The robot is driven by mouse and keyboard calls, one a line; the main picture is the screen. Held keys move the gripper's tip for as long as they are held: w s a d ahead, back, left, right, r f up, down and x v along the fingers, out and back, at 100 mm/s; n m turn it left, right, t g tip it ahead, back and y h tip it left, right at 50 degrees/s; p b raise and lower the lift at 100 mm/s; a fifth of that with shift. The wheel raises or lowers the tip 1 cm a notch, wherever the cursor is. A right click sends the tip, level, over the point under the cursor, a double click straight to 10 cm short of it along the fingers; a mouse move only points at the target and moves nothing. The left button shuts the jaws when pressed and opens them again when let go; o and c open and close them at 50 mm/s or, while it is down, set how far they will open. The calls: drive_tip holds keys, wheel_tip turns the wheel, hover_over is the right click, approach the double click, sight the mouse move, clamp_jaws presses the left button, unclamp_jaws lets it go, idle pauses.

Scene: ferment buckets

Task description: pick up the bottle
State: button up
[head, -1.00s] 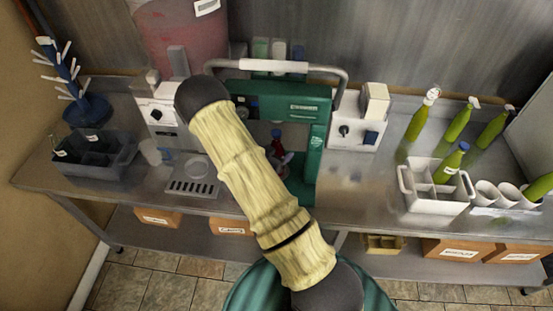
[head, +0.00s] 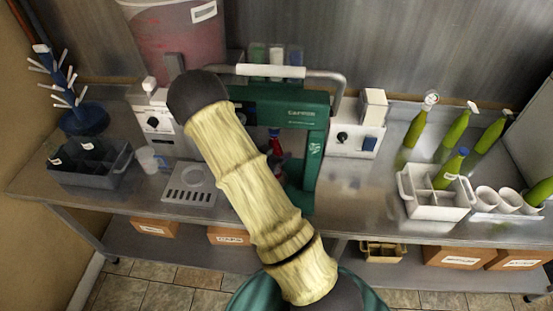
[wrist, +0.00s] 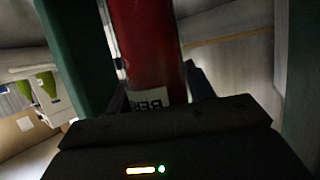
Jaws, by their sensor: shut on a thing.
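A red bottle (wrist: 148,45) with a pale label reading roughly "RED" fills the middle of the wrist view. My gripper (wrist: 155,98) is shut on it, with a dark finger on each side near the label. In the head view the red bottle (head: 275,143) shows only in part inside the frame of the green capper (head: 313,140). My pale arm link hides its lower part and most of my gripper there. The bottle looks upright in the head view; I cannot tell whether its base touches the capper.
Green posts of the capper stand close on both sides in the wrist view. A white crate (head: 408,198) with a green bottle stands right, near several green bottles. A grey divided bin (head: 120,172) and drip tray (head: 190,196) are left. Bench between capper and crate is clear.

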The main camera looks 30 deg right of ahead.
drive_tip(key=s+a+b, duration=0.2)
drive_tip(key=s+a, duration=0.2)
drive_tip(key=a, duration=0.4)
drive_tip(key=s+a+b, duration=0.2)
drive_tip(key=s+a, duration=0.2)
drive_tip(key=a, duration=0.4)
drive_tip(key=shift+s, duration=0.25)
drive_tip(key=shift+w, duration=0.1)
